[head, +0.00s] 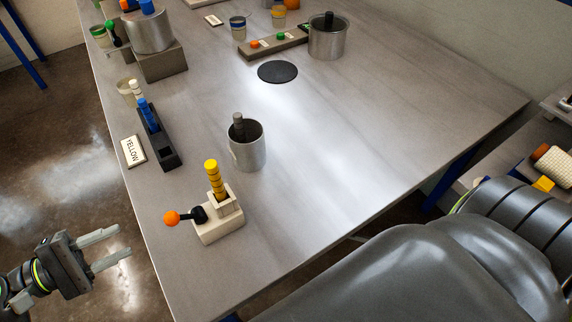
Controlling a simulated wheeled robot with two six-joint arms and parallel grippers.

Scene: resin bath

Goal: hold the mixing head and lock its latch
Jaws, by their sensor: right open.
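Nothing is clearly marked as the mixing head. A steel cylinder with a blue top (149,32) sits on a grey block at the far left, with a green-knobbed lever (113,37) beside it. Nearer, a pale block (217,227) holds an upright yellow ribbed handle (214,180) and has a black lever with an orange ball (172,218) on its left side. I cannot tell which part is the latch. My left gripper (124,243) is open and empty, off the table's left edge, left of the orange ball. My right gripper is not visible; my arm fills the lower right.
A steel cup with a grey handle (247,150) stands mid-table. The table's right half is clear.

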